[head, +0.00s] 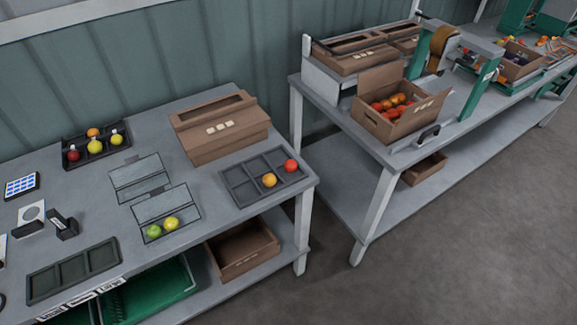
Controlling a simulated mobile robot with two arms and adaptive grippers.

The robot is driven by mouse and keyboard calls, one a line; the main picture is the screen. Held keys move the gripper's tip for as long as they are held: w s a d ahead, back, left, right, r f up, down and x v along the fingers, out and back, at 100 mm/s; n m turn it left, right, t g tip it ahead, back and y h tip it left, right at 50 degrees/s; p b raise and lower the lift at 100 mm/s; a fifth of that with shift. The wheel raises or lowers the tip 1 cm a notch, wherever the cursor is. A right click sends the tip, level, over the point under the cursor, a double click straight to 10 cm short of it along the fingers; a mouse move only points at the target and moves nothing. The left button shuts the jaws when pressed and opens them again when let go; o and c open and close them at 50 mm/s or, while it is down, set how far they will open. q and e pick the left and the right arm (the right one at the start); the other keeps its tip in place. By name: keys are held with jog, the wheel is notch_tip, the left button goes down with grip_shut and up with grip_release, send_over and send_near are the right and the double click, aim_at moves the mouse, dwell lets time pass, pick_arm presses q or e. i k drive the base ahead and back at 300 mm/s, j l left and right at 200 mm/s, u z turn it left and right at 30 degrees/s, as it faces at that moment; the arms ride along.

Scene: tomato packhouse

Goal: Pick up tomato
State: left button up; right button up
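A red tomato (291,166) and an orange tomato (269,180) sit in separate compartments of a dark divided tray (238,187) at the near table's right end. A green tomato (154,231) and a yellow-green tomato (171,223) lie side by side in the front of an open grey container (160,206). A black tray (74,142) at the back left holds a dark red tomato (73,155), a yellow tomato (95,146), an orange tomato (92,132) and a yellow-green one (116,139). Neither of my grippers is in view.
A closed brown carton (219,146) stands behind the divided tray. An empty dark tray (72,270) lies at the front left. An open carton of red and orange tomatoes (388,127) stands on the second table, across a floor gap. An empty crate (241,268) is below.

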aim_at(290, 165)
jog(key=i+l, duration=0.15)
jog(key=l, duration=0.25)
jog(key=i+l, duration=0.15)
jog(key=l, duration=0.2)
jog(key=i+l+u, duration=0.1)
jog(key=l, duration=0.3)
jog(key=i+l, duration=0.25)
jog(key=l, duration=0.15)
